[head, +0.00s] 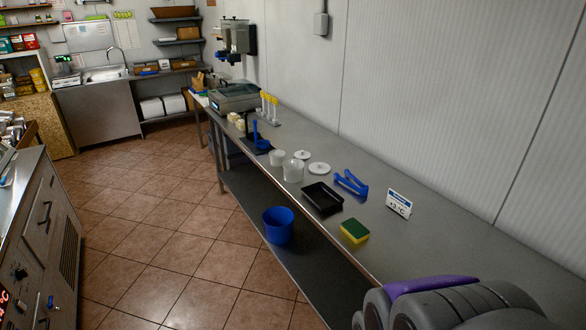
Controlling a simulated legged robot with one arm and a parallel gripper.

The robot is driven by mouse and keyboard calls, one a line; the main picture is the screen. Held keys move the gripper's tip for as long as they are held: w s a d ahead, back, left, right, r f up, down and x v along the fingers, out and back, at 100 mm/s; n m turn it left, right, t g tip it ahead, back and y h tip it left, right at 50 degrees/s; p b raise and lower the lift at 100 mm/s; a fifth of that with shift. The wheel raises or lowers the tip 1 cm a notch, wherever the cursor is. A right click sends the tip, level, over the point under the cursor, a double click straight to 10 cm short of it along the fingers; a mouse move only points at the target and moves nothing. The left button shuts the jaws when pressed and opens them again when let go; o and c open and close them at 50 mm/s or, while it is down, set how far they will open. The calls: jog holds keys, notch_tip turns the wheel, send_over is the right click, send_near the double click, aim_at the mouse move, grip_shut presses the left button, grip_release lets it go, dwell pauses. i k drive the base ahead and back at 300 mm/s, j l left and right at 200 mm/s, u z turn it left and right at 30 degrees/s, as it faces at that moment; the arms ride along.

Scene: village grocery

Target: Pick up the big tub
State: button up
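The larger pale translucent tub (293,172) stands upright on the long steel counter (334,165). A smaller whitish tub (277,157) stands just behind it to the left. Two round white lids, a farther lid (302,154) and a nearer lid (319,168), lie flat to the right of the tubs. Rounded grey and purple parts, seemingly of my arm, fill the bottom right corner. My gripper's fingertips do not show, and nothing of mine touches the tubs.
A black tray (322,198), blue tongs (351,183), a sponge (354,231) and a sign (398,204) lie or stand nearer on the counter. A blue bucket (278,225) is on the lower shelf. A steel unit (38,235) stands at left; the tiled floor (165,215) between is clear.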

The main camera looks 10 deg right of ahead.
aim_at(293, 168)
jog(key=i+j+z, duration=0.1)
jog(key=z, duration=0.3)
jog(key=j+z, duration=0.25)
jog(key=z, duration=0.2)
jog(key=i+j+z, duration=0.2)
jog(key=j+z, duration=0.15)
jog(key=j, duration=0.9)
jog(key=j+z, duration=0.35)
jog(key=j, duration=2.45)
